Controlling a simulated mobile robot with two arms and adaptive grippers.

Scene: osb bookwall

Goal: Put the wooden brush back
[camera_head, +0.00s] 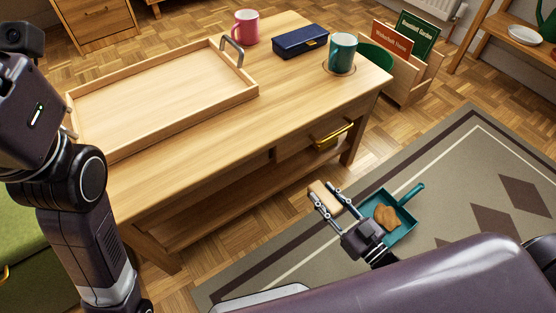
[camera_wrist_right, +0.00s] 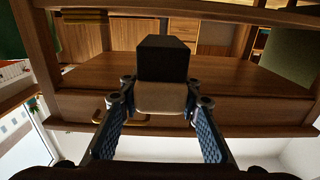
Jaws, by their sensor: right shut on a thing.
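The wooden brush (camera_head: 322,197) is a pale block held above the floor by the table's front right. My right gripper (camera_head: 325,193) is shut on it. In the right wrist view the brush (camera_wrist_right: 161,97) sits between the fingertips, with its dark bristle part (camera_wrist_right: 165,58) beyond the pale wood. A teal dustpan (camera_head: 407,222) with a brown heap (camera_head: 386,217) in it lies on the rug, just right of the gripper. My left arm shows at the left, but its gripper does not show clearly.
The wooden table (camera_head: 215,140) bears a tray (camera_head: 180,133), a pink mug (camera_head: 246,27), a navy case (camera_head: 300,41) and a teal mug (camera_head: 342,52). Its drawer (camera_head: 300,146) has a brass handle. A book crate (camera_head: 412,85) stands behind. The patterned rug (camera_head: 460,150) is mostly clear.

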